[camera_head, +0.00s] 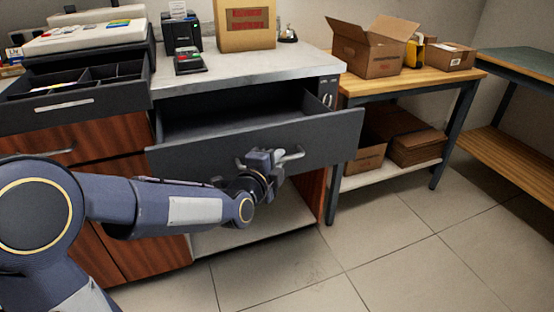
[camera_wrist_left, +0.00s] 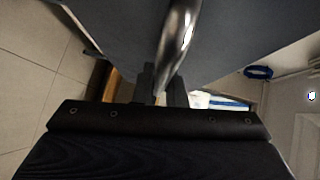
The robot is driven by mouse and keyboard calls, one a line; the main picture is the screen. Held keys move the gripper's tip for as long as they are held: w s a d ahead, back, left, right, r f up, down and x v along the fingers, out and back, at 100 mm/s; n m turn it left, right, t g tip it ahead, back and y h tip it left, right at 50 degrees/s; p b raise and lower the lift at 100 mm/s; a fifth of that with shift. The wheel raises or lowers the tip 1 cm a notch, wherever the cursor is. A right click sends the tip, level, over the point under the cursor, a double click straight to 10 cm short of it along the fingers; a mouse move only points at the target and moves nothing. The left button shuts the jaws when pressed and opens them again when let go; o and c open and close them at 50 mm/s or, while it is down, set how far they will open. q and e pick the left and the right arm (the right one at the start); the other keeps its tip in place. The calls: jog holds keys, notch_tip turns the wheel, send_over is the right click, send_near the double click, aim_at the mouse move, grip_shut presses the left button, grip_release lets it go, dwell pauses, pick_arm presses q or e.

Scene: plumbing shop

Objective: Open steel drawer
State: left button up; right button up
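The steel drawer (camera_head: 255,145) is a dark grey drawer under the counter. It is pulled well out, and its empty-looking inside shows in the head view. Its curved metal handle (camera_head: 293,157) is on the front panel and shows large in the left wrist view (camera_wrist_left: 178,45). My left gripper (camera_head: 264,160) is at the handle, in front of the panel. In the left wrist view its fingers (camera_wrist_left: 160,88) are close together on either side of the handle bar and look shut on it. My right gripper is in neither view.
A light countertop (camera_head: 270,69) carries a card terminal (camera_head: 189,64) and a cardboard box (camera_head: 246,25). An open cash drawer (camera_head: 75,95) stands at the left. A wooden table (camera_head: 440,76) with boxes is at the right. The tiled floor (camera_head: 390,245) in front is clear.

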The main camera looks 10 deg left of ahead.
pick_arm(q)
jog(key=o, duration=0.4)
jog(key=shift+o, duration=0.2)
jog(key=p+v, duration=0.2)
jog(key=v, duration=0.5)
jog(key=shift+s, duration=0.4)
jog(key=shift+a, duration=0.15)
